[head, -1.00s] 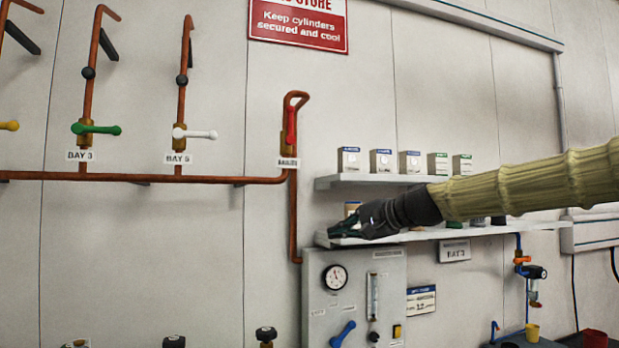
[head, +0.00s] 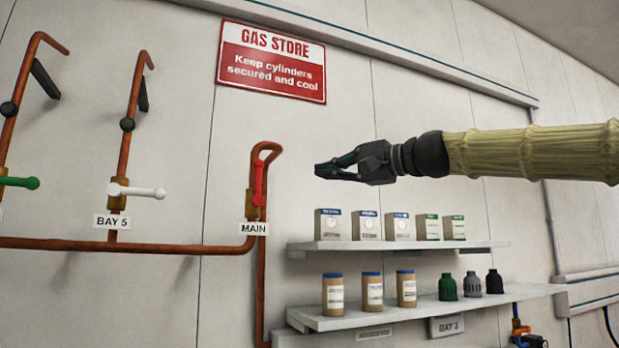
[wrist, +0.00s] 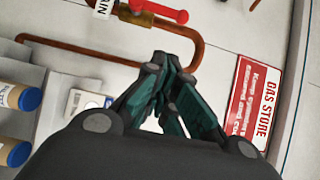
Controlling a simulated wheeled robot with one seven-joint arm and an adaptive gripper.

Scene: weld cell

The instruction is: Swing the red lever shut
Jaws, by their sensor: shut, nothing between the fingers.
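The red lever (head: 258,184) is on the copper pipe's brass valve, above the "MAIN" label (head: 255,228). It stands upright, in line with the vertical pipe. It also shows at the top of the wrist view (wrist: 162,11). My gripper (head: 320,171) is to the right of the lever in the head view, at about its height, with a gap between them. The fingers point left and hold nothing. In the wrist view the fingertips (wrist: 160,62) are close together, below the lever in the picture and apart from it.
Two shelves (head: 400,246) with boxes, jars and caps are below my gripper. The red "GAS STORE" sign (head: 272,62) is on the wall above. A white lever (head: 137,191) and a green lever (head: 20,182) are on pipes at the left. The wall between lever and gripper is clear.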

